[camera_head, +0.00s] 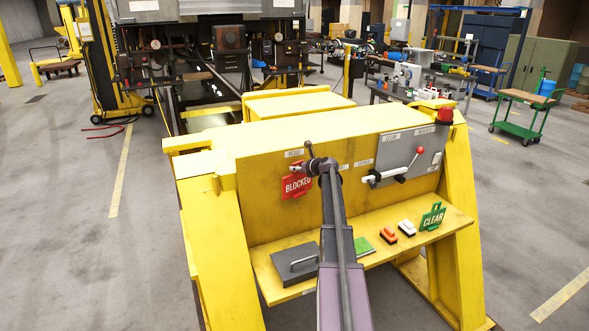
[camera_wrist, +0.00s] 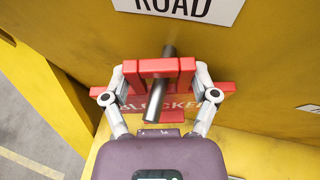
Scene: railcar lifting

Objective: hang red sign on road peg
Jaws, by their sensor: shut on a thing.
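The red sign, lettered BLOCKED (camera_head: 294,187), is upright against the yellow panel at the left, below the ROAD label (camera_head: 294,153). My gripper (camera_head: 306,167) is shut on the sign's upper red frame; in the wrist view my gripper (camera_wrist: 159,92) has a finger on each side of this frame (camera_wrist: 158,66). The dark round road peg (camera_wrist: 166,62) sticks out of the panel under the label and appears to pass through the frame's opening. Whether the frame rests on the peg I cannot tell. My gripper hides part of the lettering.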

